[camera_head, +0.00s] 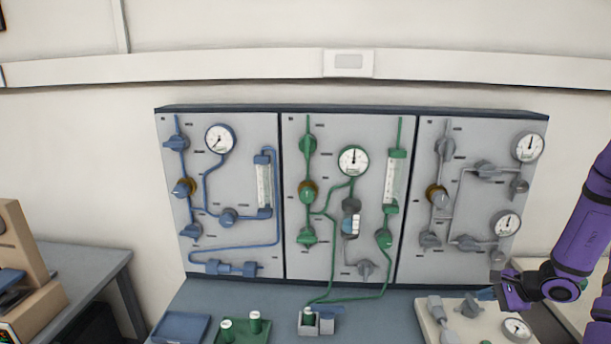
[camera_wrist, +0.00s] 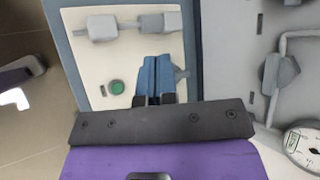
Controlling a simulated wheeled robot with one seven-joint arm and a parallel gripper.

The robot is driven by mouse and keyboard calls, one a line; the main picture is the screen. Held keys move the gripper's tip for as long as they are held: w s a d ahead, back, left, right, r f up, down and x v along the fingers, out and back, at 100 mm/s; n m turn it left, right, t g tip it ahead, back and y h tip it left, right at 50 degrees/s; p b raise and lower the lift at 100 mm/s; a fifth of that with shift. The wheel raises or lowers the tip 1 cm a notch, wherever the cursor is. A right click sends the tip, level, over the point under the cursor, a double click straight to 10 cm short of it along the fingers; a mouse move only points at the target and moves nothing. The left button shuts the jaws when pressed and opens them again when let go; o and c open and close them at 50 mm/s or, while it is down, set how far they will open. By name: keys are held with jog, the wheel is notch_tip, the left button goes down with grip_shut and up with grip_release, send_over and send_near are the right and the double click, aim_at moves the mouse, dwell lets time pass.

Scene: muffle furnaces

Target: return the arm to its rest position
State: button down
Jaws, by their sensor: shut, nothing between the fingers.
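My purple arm comes in from the right edge of the head view. My gripper (camera_head: 486,294) is above the cream plate (camera_head: 429,319) at the lower right, in front of the grey panel. In the wrist view, the two blue fingers of my gripper (camera_wrist: 156,72) lie side by side, shut, with nothing between them. Behind them are the cream plate (camera_wrist: 84,72), grey fittings (camera_wrist: 133,26) and a green button (camera_wrist: 117,87). A grey valve knob (camera_wrist: 181,74) is partly hidden behind the fingers; I cannot tell whether they touch it.
A wall panel carries blue, green and grey piping with gauges (camera_head: 354,160) and valves. A wooden-coloured device (camera_head: 35,290) stands at far left.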

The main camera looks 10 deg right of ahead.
jog(key=s+a+r+n+g, duration=0.15)
jog(key=a+r+n, duration=0.35)
jog(key=a+r, duration=0.55)
jog(key=a+r+n+g, duration=0.2)
jog(key=a+r+n, duration=0.4)
jog(key=r, duration=0.7)
jog(key=s+a+r+n+h, duration=0.1)
jog(key=s+a+r+n, duration=0.1)
jog(key=s, duration=0.4)
jog(key=s+a+r+n+t+h, duration=0.1)
jog(key=s+a+r+n+h, duration=0.1)
jog(key=s+a+r, duration=0.3)
jog(key=s+a+r+n+h, duration=0.2)
jog(key=s+a+r+n, duration=0.1)
jog(key=s+r, duration=0.4)
jog(key=shift+s+a, duration=0.2)
jog(key=shift+s, duration=0.65)
dwell(1.3)
